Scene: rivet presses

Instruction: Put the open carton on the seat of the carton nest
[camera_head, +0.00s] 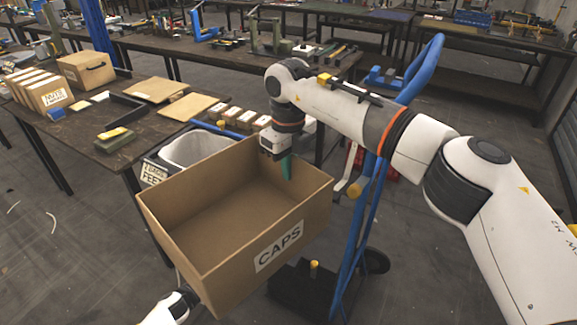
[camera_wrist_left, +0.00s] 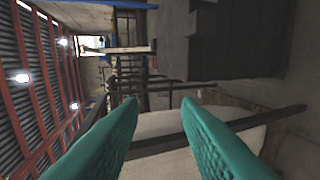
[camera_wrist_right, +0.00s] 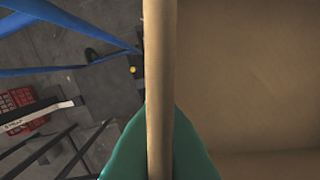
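The open carton (camera_head: 225,262), tan and labelled CAPS, is empty and hangs tilted in front of me. My right gripper (camera_head: 286,166) is at its far right wall. In the right wrist view the green fingers (camera_wrist_right: 160,150) close on both sides of the carton's wall (camera_wrist_right: 161,70). My left gripper is hidden behind the carton in the head view; only my wrist shows at the lower left. In the left wrist view its fingers (camera_wrist_left: 160,135) are apart with nothing between them. A black base (camera_head: 300,292) with yellow-tipped posts is partly under the carton; I cannot tell if it is the nest.
A blue hand truck (camera_head: 365,235) stands just right of the carton. A pale bin (camera_head: 192,148) with a FEET sign is behind it. The dark table (camera_head: 95,150) at left holds boxes and flat cardboard. Bare floor lies at the lower left.

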